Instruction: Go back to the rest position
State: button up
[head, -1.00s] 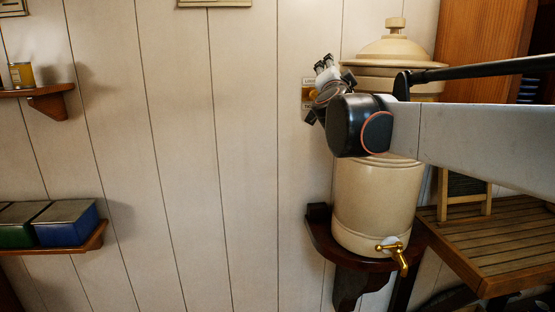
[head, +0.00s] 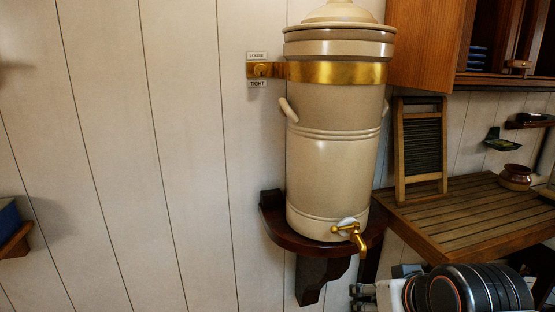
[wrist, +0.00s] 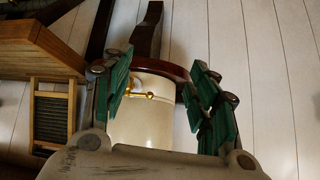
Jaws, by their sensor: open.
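My gripper (wrist: 158,75) is open in the wrist view, its two green-padded fingers spread apart with nothing between them. Beyond the fingers, the cream stoneware crock (wrist: 150,115) and its brass tap (wrist: 143,95) show at a distance, tilted in the picture. In the head view, my folded arm is at the bottom right, below the crock (head: 330,180), with the gripper end (head: 362,297) partly cut off by the lower edge.
The crock stands on a dark wooden wall bracket (head: 275,232), with a brass band (head: 335,73) around it. A slatted wooden counter (head: 450,215) and a washboard (head: 420,150) are to its right. A cabinet (head: 425,45) hangs above. The panelled wall at left is mostly bare.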

jog(key=s+d+f+g+h, duration=0.1)
jog(key=s+d+f, duration=0.2)
jog(key=s+f, duration=0.1)
jog(key=shift+f, duration=0.3)
dwell(0.6)
